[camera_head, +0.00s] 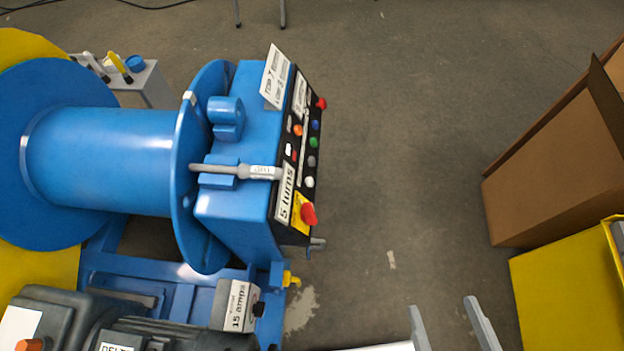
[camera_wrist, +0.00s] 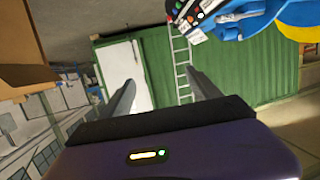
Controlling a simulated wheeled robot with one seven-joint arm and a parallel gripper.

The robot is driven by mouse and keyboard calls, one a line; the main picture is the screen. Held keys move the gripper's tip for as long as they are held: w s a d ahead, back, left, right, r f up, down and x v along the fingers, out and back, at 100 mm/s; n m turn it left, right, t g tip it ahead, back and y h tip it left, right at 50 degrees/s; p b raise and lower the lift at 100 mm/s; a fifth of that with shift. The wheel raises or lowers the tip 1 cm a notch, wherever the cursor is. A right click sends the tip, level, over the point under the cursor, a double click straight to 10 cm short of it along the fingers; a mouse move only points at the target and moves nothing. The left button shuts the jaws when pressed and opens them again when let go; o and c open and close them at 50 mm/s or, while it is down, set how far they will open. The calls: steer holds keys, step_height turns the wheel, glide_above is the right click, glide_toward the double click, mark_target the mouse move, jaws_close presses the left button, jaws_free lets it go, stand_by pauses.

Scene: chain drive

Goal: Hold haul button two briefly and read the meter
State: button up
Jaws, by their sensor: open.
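The control panel (camera_head: 298,150) is on the right face of a blue winch housing. It carries several coloured buttons, among them orange, blue, green, grey and white ones. A large red button (camera_head: 309,213) on a yellow plate is at its lower end. I cannot tell which button is haul button two. The sign "5 turns" (camera_head: 286,194) is beside the panel, and a box marked "15 amps" (camera_head: 238,305) stands below. No meter reading is legible. My gripper (camera_head: 445,312) is open and empty, to the lower right of the panel and apart from it. The panel also shows in the wrist view (camera_wrist: 193,12), at the top.
A blue drum (camera_head: 100,160) fills the left. A brown box (camera_head: 560,160) and a yellow box (camera_head: 565,285) stand at the right. The grey floor (camera_head: 410,130) between panel and boxes is clear. A ladder (camera_wrist: 181,62) shows in the wrist view.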

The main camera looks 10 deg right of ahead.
jaws_close()
stand_by(1.4)
